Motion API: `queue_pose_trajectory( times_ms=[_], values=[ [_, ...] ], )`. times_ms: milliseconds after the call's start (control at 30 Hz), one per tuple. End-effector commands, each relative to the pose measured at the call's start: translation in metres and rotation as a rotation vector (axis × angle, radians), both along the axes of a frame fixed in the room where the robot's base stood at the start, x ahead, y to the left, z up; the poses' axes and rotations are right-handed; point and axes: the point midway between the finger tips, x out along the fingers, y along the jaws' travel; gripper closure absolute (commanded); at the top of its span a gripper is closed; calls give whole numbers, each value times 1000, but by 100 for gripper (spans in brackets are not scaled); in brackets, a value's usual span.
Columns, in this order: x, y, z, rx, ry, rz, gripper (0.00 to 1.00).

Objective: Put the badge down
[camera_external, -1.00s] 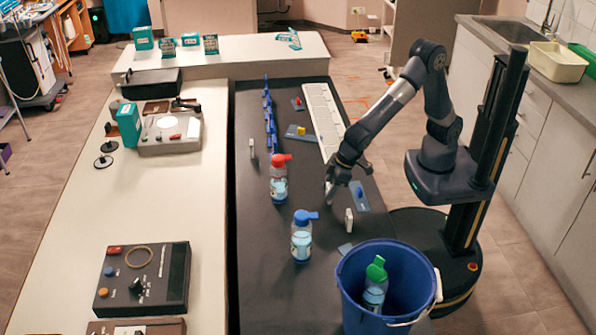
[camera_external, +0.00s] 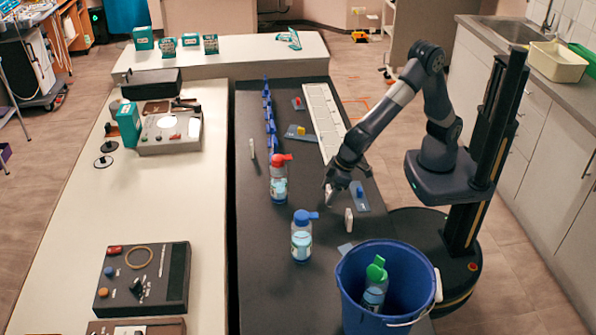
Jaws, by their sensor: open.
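No piece is clearly recognisable as the badge. A small white upright piece (camera_external: 348,220) stands on the black tabletop (camera_external: 290,315) just in front of my gripper. Another thin pale piece (camera_external: 252,148) stands farther back at the left. My gripper (camera_external: 342,197) is open and low over the tabletop, pointing down, to the right of the bottles. A pale spot shows at its left fingertip; I cannot tell whether it is the finger or something beside it. The gripper appears apart from the nearer white piece.
A red-capped bottle (camera_external: 279,182) and a blue-capped bottle (camera_external: 301,240) stand left of my gripper. A blue bucket (camera_external: 405,285) with a green-capped bottle (camera_external: 375,288) is in front. A blue plate (camera_external: 361,203) lies close on the right. A white strip (camera_external: 322,115) lies behind.

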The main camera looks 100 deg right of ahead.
Motion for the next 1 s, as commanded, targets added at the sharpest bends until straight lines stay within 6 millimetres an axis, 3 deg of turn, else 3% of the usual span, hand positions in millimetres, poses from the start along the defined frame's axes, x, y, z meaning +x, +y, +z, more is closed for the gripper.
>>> queue_pose_trajectory(
  times_ms=[167, 600, 1000],
  values=[
    [-6, 1, 21, 2, -5, 1, 37],
    [-40, 0, 100, 2, -3, 1, 37],
    [-46, 0, 113, 0, 0, 0, 37]
  ],
)
